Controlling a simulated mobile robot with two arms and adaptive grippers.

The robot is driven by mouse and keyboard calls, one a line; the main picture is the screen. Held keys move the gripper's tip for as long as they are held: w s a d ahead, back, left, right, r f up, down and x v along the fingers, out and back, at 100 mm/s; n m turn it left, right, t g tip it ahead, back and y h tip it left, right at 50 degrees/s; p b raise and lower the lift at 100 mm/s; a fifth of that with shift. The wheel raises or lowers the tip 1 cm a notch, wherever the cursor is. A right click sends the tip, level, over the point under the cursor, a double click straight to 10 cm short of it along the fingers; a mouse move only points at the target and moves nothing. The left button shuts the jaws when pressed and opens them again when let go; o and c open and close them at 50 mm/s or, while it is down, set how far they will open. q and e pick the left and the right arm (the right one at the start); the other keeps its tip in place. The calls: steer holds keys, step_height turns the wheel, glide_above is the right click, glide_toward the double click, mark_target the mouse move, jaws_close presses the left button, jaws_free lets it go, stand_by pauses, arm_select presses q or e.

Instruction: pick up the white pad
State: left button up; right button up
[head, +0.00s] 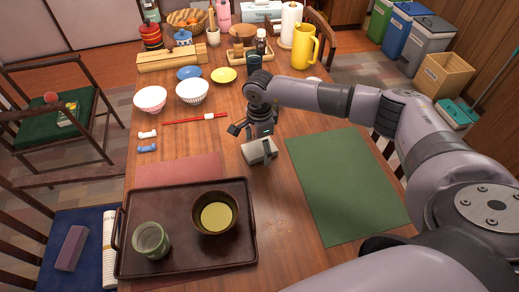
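A light grey-white block, which looks like the white pad (256,153), is on the wooden table near the middle, just behind the dark tray. My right gripper (251,141) comes down over the far side of the pad, its arm reaching in from the right. Its fingers look spread apart, one to the left of the pad and one in front of its right part. I cannot tell whether they touch it. My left gripper is not in view.
The dark tray (185,269) holds a green cup (151,240) and a brown bowl (214,198). A green placemat (345,185) lies to the right. Red chopsticks (195,119), two bowls and small plates stand farther back. Bare table lies around the pad.

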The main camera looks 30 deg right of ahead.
mark_target(260, 147)
steer(key=c, duration=1.1)
step_height(260, 147, up, 20)
steer(key=shift+r+b, duration=0.1)
steer(key=shift+b, duration=0.3)
steer(key=o, duration=0.5)
steer(key=c, duration=0.4)
steer(key=shift+c, duration=0.3)
